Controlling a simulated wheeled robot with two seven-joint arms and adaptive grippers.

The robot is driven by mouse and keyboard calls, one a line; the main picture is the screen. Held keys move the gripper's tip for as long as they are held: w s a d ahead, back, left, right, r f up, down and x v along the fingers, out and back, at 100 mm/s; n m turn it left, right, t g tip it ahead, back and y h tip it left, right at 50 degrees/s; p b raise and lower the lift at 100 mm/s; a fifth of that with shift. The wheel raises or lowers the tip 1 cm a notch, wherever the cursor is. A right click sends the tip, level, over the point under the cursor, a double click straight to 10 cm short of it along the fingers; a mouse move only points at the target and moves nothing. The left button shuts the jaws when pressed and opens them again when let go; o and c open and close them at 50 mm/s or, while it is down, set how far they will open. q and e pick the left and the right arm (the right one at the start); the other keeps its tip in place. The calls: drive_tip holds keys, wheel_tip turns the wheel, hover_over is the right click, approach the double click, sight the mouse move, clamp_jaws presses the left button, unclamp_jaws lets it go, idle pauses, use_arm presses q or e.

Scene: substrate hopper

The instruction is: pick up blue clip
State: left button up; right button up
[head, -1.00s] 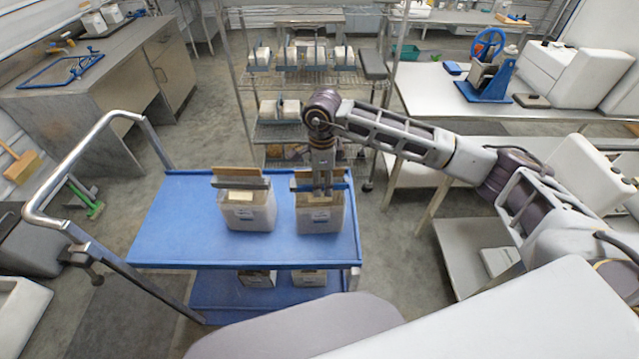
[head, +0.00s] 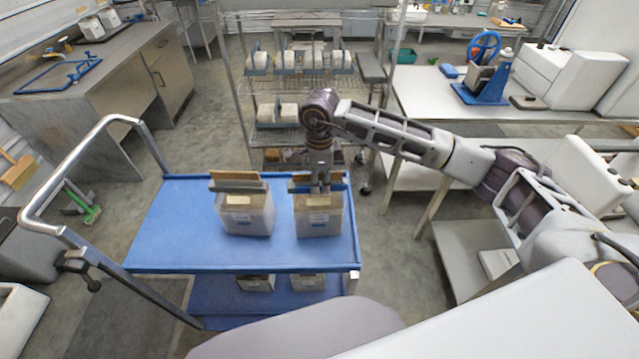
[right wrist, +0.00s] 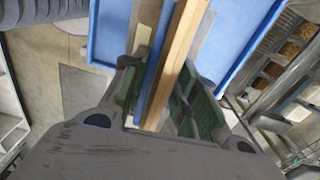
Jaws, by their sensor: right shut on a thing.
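My right gripper (head: 320,186) reaches down over the right-hand bag-like container (head: 320,218) on the blue cart. In the right wrist view its green-lined fingers (right wrist: 158,100) close around a blue strip, the blue clip (right wrist: 159,68), and a wooden strip (right wrist: 181,62) beside it. In the head view only a little of the blue clip (head: 303,189) shows at the container's top; the fingers hide the rest. I cannot tell whether the clip has left the container. My left gripper is not in view.
A second container (head: 246,216) with a wooden strip and grey clip along its top stands just left on the cart top (head: 175,225). The cart's left half is clear. Its metal handle (head: 75,180) rises at left. A wire rack (head: 300,95) stands behind.

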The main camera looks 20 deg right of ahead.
wheel_tip(320, 180, up, 9)
drive_tip(key=shift+r+b, duration=0.1)
drive_tip(key=shift+b, duration=0.9)
drive_tip(key=shift+r, duration=0.2)
wheel_tip(320, 180, up, 7)
drive_tip(key=p, duration=0.3)
drive_tip(key=shift+f, duration=0.2)
idle(1.1)
idle(0.5)
